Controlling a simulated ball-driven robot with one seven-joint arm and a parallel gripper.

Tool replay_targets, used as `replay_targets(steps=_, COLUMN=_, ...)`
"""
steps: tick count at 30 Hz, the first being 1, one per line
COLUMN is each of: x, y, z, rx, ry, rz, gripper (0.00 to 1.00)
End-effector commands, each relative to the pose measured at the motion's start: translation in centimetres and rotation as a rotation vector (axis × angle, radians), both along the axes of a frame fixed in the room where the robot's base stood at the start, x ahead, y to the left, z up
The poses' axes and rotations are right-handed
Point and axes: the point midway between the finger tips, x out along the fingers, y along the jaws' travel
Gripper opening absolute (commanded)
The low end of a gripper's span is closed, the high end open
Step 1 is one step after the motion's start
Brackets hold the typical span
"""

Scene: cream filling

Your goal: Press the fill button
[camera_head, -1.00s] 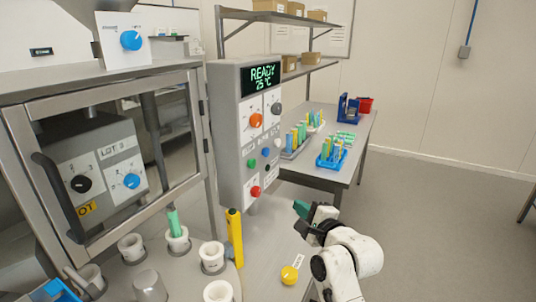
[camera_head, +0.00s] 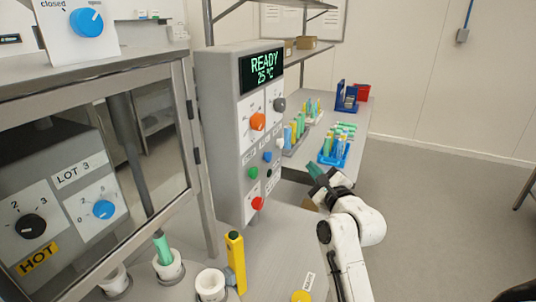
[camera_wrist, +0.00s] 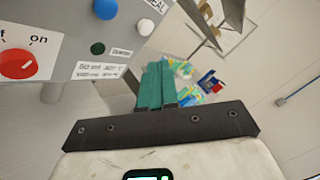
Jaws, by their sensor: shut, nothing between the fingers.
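A grey control panel (camera_head: 220,150) stands at the centre of the head view, its screen reading READY 25 °C. On its face are a green button (camera_head: 253,173), a blue button (camera_head: 267,157), a white button (camera_head: 280,144) and a red knob (camera_head: 258,203). Which one is the fill button is not readable.
A glass-fronted machine (camera_head: 110,150) marked HOT and LOT 3 stands left. White cups (camera_head: 210,284) and a yellow upright piece (camera_head: 235,262) stand on the near counter. A yellow button (camera_head: 301,296) sits at its front. Tube racks (camera_head: 334,158) stand on the back table.

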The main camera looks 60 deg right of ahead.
Motion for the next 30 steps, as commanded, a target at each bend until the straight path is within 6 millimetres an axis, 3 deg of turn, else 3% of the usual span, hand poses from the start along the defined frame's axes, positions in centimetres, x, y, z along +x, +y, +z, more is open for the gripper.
replay_targets(steps=11, x=0.9, y=0.1, z=-0.1, rx=0.0, ry=0.002, rz=0.001, gripper=0.0)
replay_targets(steps=30, x=8.2, y=0.7, z=-0.1, rx=0.0, ry=0.001, rz=0.002, gripper=0.0)
